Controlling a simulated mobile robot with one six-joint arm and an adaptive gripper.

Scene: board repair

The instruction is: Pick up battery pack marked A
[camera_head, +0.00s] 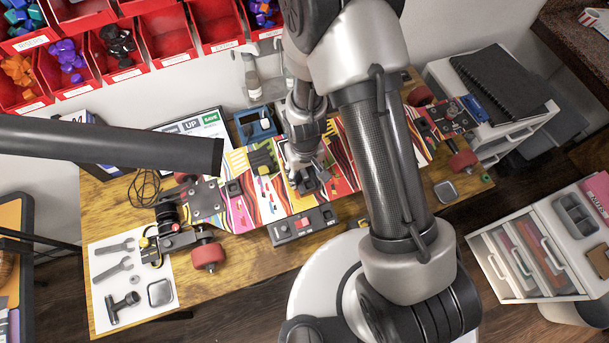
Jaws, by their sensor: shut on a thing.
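My gripper (306,179) points down over the middle of a colorful skateboard deck (238,212). It is shut on a small dark block (311,187), mostly hidden by the fingers. No letter A can be read on it, so I cannot tell for sure that it is battery pack A. I cannot tell whether the block touches the deck. Another dark block with green parts (262,159) sits on the deck to the left of my gripper. A grey box with a red button (303,226) lies along the front edge of the board.
The board lies upon a wooden table (255,262). A white sheet with tools (131,275) is at the front left. A blue device (256,124) stands behind the board. Red bins (165,36) hang at the back. White drawer units (510,265) stand at right.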

